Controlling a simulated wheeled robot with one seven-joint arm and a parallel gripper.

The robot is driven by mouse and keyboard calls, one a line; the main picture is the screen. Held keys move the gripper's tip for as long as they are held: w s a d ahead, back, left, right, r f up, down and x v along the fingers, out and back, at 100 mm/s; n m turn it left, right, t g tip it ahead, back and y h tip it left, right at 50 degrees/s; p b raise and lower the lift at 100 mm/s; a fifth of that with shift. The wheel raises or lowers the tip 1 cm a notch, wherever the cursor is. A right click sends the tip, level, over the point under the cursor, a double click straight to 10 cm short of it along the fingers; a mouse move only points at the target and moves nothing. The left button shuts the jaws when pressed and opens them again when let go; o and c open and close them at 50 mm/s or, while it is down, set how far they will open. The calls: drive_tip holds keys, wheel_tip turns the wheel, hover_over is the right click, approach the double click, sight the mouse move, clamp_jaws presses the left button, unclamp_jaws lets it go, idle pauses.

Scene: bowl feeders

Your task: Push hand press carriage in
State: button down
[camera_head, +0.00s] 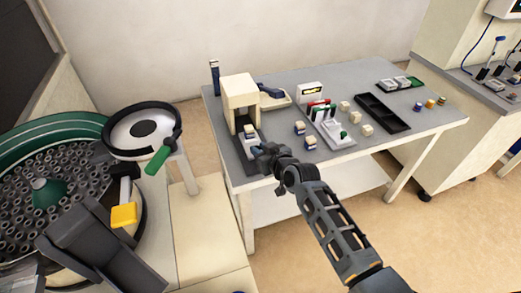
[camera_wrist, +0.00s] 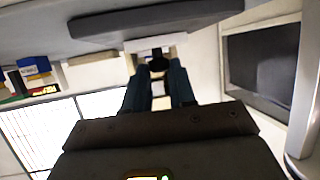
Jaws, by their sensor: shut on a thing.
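The hand press (camera_head: 239,92) is a cream block with an arch-like opening, standing at the left end of the grey table. Its carriage (camera_head: 249,138) sticks out of the opening toward the table's front edge, with a pale and blue part on it. My gripper (camera_head: 262,156) is at the carriage's outer end. In the wrist view, my gripper's fingers (camera_wrist: 159,78) are closed around a small dark knob (camera_wrist: 158,62) at the carriage front. The fingers hide part of the knob, and my wrist hides the lower part of that view.
Small cream-and-blue blocks (camera_head: 310,142) and a pale tray with cards (camera_head: 333,133) lie right of my gripper. A black divided tray (camera_head: 382,112) is farther right.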

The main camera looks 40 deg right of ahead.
sight(250, 133)
drive_tip(key=shift+w, duration=0.1)
drive_tip(key=w+b, duration=0.1)
drive_tip(key=w, duration=0.1)
drive_tip(key=w+d+b, duration=0.1)
drive_tip(key=b, duration=0.1)
drive_tip(key=w+d+b, duration=0.1)
drive_tip(key=w, duration=0.1)
drive_tip(key=shift+w+d+f, duration=0.2)
drive_tip(key=shift+w+d, duration=0.05)
drive_tip(key=shift+w, duration=0.05)
drive_tip(key=shift+w+d+r+b, duration=0.1)
drive_tip(key=shift+w+r+b, duration=0.15)
drive_tip(key=shift+b, duration=0.05)
drive_tip(key=c, duration=0.9)
unclamp_jaws()
drive_tip(key=shift+v, duration=3.85)
